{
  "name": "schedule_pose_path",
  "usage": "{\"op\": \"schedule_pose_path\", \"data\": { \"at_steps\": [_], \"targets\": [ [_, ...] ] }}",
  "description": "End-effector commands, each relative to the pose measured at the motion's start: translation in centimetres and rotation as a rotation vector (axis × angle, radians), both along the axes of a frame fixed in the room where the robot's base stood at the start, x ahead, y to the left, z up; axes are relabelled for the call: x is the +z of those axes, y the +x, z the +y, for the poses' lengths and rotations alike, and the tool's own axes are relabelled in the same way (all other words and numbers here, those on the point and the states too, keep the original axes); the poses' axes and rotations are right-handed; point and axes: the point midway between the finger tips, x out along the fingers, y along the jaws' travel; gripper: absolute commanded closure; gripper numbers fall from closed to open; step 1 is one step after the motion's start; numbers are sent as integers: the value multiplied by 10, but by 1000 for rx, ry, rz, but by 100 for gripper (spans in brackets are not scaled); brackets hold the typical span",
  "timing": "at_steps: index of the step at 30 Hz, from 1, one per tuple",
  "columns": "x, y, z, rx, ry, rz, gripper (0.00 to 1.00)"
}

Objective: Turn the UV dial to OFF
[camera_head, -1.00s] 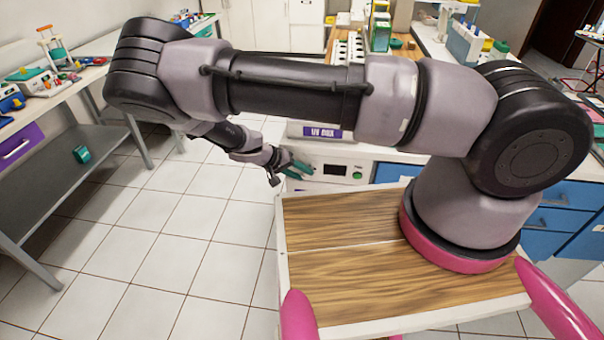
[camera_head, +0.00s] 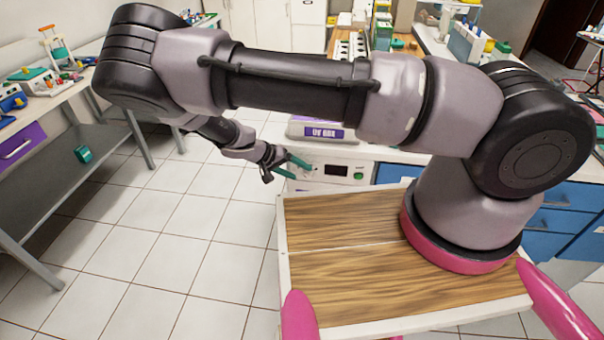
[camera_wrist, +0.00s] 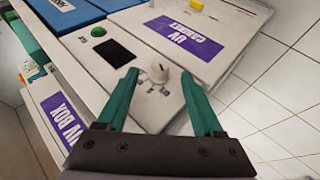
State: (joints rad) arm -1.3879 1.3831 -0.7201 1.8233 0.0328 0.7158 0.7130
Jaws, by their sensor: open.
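The UV dial (camera_wrist: 157,73) is a small white knob on a white front panel (camera_wrist: 145,110), with small dark markings beside it that are too small to read. In the wrist view it lies between and just beyond the tips of my gripper (camera_wrist: 159,76), which is open with green fingers. I cannot tell whether the fingers touch the dial. In the head view my gripper (camera_head: 300,168) is at the left end of the panel (camera_head: 325,183), and the dial cannot be made out there.
A dark display (camera_wrist: 112,53) and a green button (camera_wrist: 98,31) sit beside the dial on the panel. Purple labels read "UV CABINET" (camera_wrist: 185,37) and "UV BOX" (camera_wrist: 62,117). Blue drawers (camera_head: 400,173) stand to the right. Tiled floor (camera_head: 180,220) lies open at left.

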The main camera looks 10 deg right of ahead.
Motion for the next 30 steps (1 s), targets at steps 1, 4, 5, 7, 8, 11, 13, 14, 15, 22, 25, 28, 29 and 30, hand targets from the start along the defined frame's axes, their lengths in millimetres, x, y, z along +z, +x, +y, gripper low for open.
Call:
{"op": "schedule_pose_path", "data": {
  "at_steps": [1, 4, 5, 7, 8, 11, 13, 14, 15, 22, 25, 28, 29, 30],
  "targets": [
    [8, -2, 10, 3, 3, -1, 32],
    [23, -7, 24, 4, 3, 0, 32],
    [27, -8, 28, 3, 4, -1, 32],
    [36, -11, 36, 3, 2, -1, 32],
    [40, -12, 39, 2, 2, -1, 32],
    [48, -15, 48, 2, 2, -1, 32],
    [52, -16, 52, 3, 1, -1, 32],
    [54, -16, 53, 2, 0, -1, 32],
    [55, -16, 54, 2, 0, -1, 32],
    [56, -17, 55, 1, 0, -1, 32],
    [56, -17, 55, 1, 0, 0, 32],
    [56, -17, 55, 1, 1, -1, 32],
    [56, -17, 54, 0, 2, 1, 32],
    [58, -16, 54, -5, 7, 4, 32]
  ]
}}
